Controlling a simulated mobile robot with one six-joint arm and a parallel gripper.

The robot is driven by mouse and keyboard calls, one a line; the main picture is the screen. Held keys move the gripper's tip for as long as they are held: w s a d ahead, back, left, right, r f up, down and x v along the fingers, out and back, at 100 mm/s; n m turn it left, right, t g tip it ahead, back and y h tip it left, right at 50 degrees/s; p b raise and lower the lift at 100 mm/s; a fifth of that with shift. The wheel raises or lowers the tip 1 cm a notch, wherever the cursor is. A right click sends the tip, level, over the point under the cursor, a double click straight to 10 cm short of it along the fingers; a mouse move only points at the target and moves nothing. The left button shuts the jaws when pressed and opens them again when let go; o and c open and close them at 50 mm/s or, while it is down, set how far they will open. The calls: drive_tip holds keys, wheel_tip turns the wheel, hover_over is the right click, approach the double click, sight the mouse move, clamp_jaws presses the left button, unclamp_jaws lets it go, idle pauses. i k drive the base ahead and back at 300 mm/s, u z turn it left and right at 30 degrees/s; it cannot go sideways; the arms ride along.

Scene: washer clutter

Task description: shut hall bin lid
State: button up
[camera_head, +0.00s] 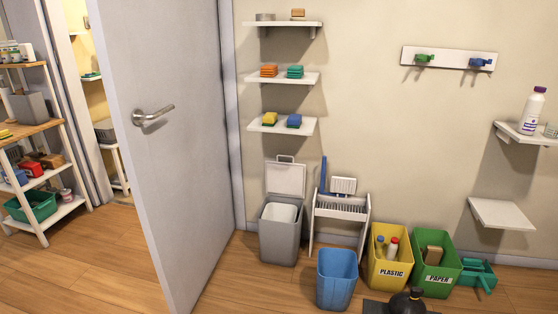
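A grey bin (279,240) stands on the floor against the wall, just right of the open door. Its lid (286,179) is open and stands upright at the back, with a handle loop at its top. A white liner or white content (280,212) shows inside the bin's mouth. My gripper is not in view.
A blue bin (337,283) stands in front, right of the grey bin. A white rack (341,208) with a brush is beside it. Yellow (387,262) and green (437,270) bins stand further right. A black rounded object (407,302) lies in front. The grey door (165,170) stands left.

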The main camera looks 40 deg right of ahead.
sight(284, 180)
drive_tip(key=z, duration=0.05)
drive_tip(key=i, duration=1)
drive_tip(key=u, duration=0.05)
